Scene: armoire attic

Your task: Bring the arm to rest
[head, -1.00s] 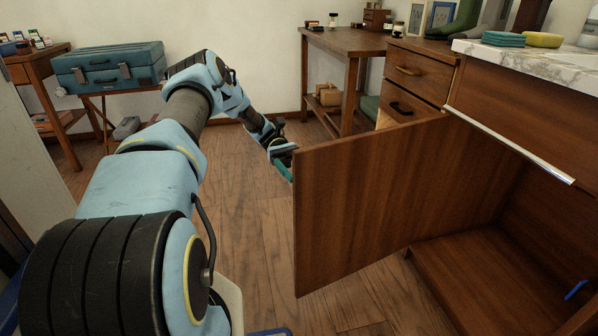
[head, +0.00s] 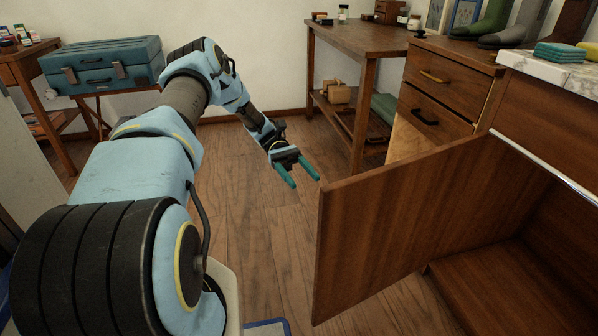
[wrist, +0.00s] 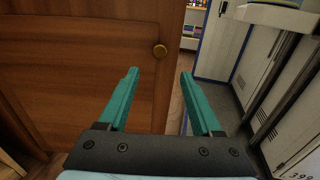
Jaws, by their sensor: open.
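My gripper (head: 298,174) is at the end of my outstretched arm, in the middle of the head view. Its two teal fingers are apart with nothing between them. It is left of the free edge of the open wooden cabinet door (head: 400,220), with floor showing between them in the head view. The panel fills the left and middle of that view.
The open cabinet (head: 500,268) stands at the right. A wooden side table (head: 362,42) and a drawer unit (head: 440,85) stand behind the door. A teal case (head: 105,68) rests at the left. Bare floor (head: 245,220) lies around my gripper. Pale lockers (wrist: 262,65) show in the wrist view.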

